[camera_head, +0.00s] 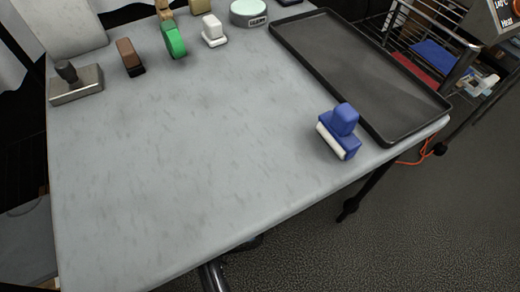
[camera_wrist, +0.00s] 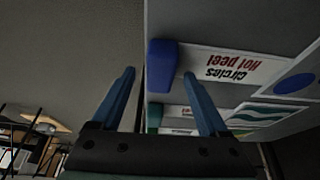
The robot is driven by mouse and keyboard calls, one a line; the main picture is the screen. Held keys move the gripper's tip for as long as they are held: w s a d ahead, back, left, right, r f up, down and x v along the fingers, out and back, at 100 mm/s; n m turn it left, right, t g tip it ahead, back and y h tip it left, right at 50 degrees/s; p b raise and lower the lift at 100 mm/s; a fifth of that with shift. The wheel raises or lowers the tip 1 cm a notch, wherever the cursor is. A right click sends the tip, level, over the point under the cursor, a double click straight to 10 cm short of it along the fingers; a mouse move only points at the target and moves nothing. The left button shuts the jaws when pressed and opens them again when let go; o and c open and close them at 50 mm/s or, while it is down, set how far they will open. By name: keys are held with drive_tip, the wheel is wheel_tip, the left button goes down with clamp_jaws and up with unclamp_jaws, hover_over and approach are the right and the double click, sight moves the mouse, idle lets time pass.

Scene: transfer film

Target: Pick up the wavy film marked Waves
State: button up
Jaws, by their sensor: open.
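A white film with teal wavy bands (camera_wrist: 266,114) lies at the lower right in the wrist view. Its label is not readable, partly behind my right finger. Beside it, higher in the picture, lies a film marked "Circles Hot peel" (camera_wrist: 238,66), its text upside down, with a blue block (camera_wrist: 162,66) at its left end and blue round shapes at the right. The right finger overlaps the films in the picture; the left one is over dark floor. The head view shows neither gripper nor films.
In the head view, a blue press-like tool (camera_head: 340,132) stands on the grey table (camera_head: 180,150) near a black tray (camera_head: 365,75). A green tool (camera_head: 174,40), a brown block (camera_head: 130,57) and other small items line the back. The table's middle is clear.

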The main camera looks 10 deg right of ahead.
drive_tip(key=d, duration=0.2)
drive_tip(key=w+d+b, duration=0.1)
drive_tip(key=d, duration=0.1)
drive_tip(key=w+d, duration=0.1)
drive_tip(key=d, duration=0.1)
drive_tip(key=shift+w+d+b, duration=0.2)
drive_tip(key=shift+d+b, duration=0.05)
drive_tip(key=shift+b, duration=0.1)
drive_tip(key=d, duration=0.1)
drive_tip(key=w+d+b, duration=0.1)
drive_tip(key=d, duration=0.1)
drive_tip(key=d+b, duration=0.1)
drive_tip(key=shift+w+d+f, duration=0.2)
drive_tip(key=shift+w+f, duration=0.1)
drive_tip(key=shift+f, duration=0.1)
drive_tip(key=shift+d+f, duration=0.1)
drive_tip(key=shift+f, duration=0.1)
clamp_jaws()
